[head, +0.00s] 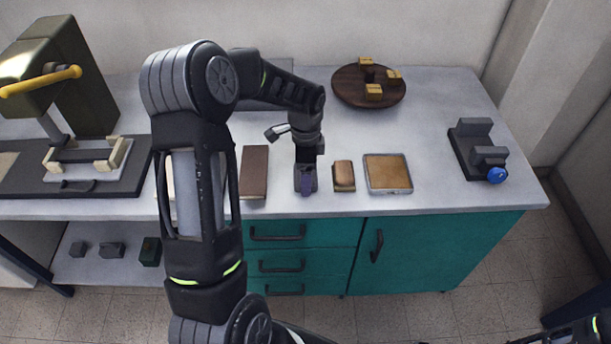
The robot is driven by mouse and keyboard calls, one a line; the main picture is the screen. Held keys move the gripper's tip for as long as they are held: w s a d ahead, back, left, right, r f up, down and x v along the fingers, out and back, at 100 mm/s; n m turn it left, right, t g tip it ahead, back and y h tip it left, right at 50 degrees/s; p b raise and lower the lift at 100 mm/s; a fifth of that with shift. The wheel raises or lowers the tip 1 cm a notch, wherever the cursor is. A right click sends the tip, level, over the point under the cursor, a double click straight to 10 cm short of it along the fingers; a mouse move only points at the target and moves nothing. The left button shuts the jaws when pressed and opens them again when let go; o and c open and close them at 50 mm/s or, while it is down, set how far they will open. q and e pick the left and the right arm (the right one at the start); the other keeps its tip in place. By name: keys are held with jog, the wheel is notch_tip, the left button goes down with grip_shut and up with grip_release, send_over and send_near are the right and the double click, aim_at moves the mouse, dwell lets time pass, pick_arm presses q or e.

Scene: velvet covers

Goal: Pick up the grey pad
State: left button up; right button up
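My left arm reaches up and over the bench, and its gripper (306,172) points down near the bench's front edge. A small purple-grey piece (306,185) shows at its fingertips, between or just under them. It may be the grey pad, but the gripper covers most of it. I cannot tell whether the fingers are closed on it. No other plainly grey pad shows. Only part of my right arm shows at the bottom right corner; its gripper is out of view.
A brown block (254,172) lies left of the gripper. A small brown block (344,175) and a tan-topped square tray (388,188) lie right. Behind stands a round dark board (348,94) with yellow pieces. A blue-knobbed fixture (470,153) stands far right, a press (62,75) left.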

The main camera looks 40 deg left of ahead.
pick_arm(q)
jog(key=c, duration=0.7)
notch_tip(320, 180, up, 10)
jog(key=shift+r+b, duration=0.1)
jog(key=shift+b, duration=0.55)
